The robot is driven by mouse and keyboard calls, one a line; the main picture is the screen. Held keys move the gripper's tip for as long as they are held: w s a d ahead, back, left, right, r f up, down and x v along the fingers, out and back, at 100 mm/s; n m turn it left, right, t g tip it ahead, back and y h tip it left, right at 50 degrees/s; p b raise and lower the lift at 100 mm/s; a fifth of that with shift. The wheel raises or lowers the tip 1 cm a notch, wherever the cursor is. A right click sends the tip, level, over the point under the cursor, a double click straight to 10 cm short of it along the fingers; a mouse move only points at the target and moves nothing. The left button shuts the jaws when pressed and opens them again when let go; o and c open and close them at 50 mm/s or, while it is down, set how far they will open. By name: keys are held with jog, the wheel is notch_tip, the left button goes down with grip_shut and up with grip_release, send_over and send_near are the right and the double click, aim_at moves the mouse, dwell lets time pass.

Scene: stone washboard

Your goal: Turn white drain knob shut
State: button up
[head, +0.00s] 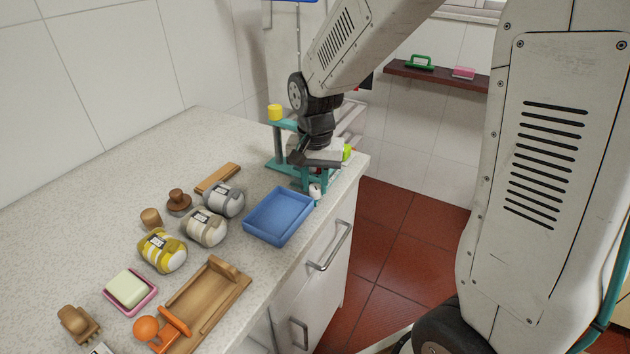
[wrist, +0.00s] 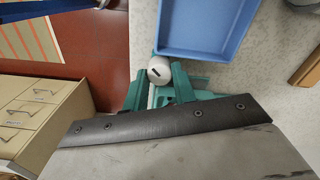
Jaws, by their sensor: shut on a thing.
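The white drain knob (head: 316,190) is a small round cap near the counter's front edge, just past the blue tray. In the wrist view the knob (wrist: 158,70) shows a short dark slot on its face. My gripper (head: 317,183) points down over it, with a teal finger on each side, shut on the knob. In the wrist view my gripper (wrist: 156,82) covers the knob's lower side, so the contact is partly hidden. A teal stand with a yellow top (head: 275,112) is beside and behind my gripper, which hides part of it.
A blue tray (head: 250,227) lies close to the knob. Several jars (head: 205,228), wooden brushes, a wooden board (head: 184,308) and a soap in a pink dish (head: 154,287) lie on the counter. A wall shelf (head: 440,77) holds a green brush and a pink block.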

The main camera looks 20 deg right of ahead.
jog(key=m, duration=0.4)
jog(key=shift+m, duration=2.5)
jog(key=o, duration=1)
jog(key=shift+r, duration=0.1)
